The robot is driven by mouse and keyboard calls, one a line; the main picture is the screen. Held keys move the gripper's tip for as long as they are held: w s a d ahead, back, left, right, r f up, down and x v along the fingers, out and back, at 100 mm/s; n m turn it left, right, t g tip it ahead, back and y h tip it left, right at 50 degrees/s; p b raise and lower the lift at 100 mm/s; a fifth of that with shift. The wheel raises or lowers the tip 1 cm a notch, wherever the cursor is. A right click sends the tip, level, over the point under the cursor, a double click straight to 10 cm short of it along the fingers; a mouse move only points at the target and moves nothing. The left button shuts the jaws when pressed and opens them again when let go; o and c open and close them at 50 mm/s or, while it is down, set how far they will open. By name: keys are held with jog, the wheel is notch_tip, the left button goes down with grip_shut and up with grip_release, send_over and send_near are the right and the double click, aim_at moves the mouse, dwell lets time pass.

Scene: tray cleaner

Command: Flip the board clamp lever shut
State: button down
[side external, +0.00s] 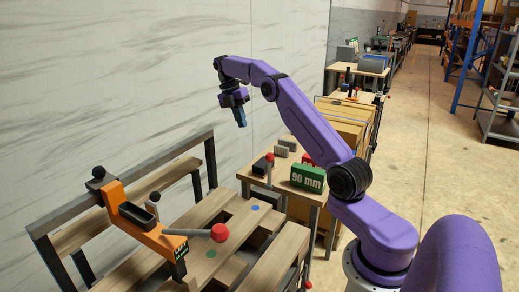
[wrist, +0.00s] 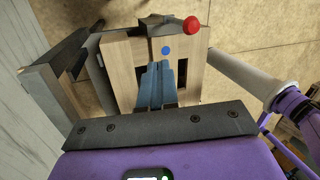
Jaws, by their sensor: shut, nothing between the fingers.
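My gripper (side external: 241,118) hangs high in the air above the slatted wooden bench (side external: 282,258), its blue fingers together and empty, pointing down. In the wrist view the shut fingers (wrist: 157,80) overlap the wooden boards. An upright lever with a red knob (side external: 269,158) stands near the bench's far end, well below my gripper. A red knob (wrist: 192,24) on a short arm also shows beyond the fingers in the wrist view. A second lever with a red knob (side external: 219,233) lies nearly level beside the orange arm. I cannot tell which is the board clamp lever.
An orange arm (side external: 142,228) with a black tray crosses the bench at left. A blue dot (side external: 255,208) and a green dot (side external: 211,253) mark the boards. A green "90 mm" block (side external: 307,178) stands on the table behind. A dark rail (side external: 120,178) runs along the wall side.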

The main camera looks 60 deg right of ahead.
jog(key=s+d+f, duration=0.1)
jog(key=s+f, duration=0.5)
jog(key=f, duration=0.4)
jog(key=shift+s+d, duration=0.25)
jog(key=shift+s, duration=0.1)
jog(key=shift+f, duration=0.1)
jog(key=shift+s, duration=0.2)
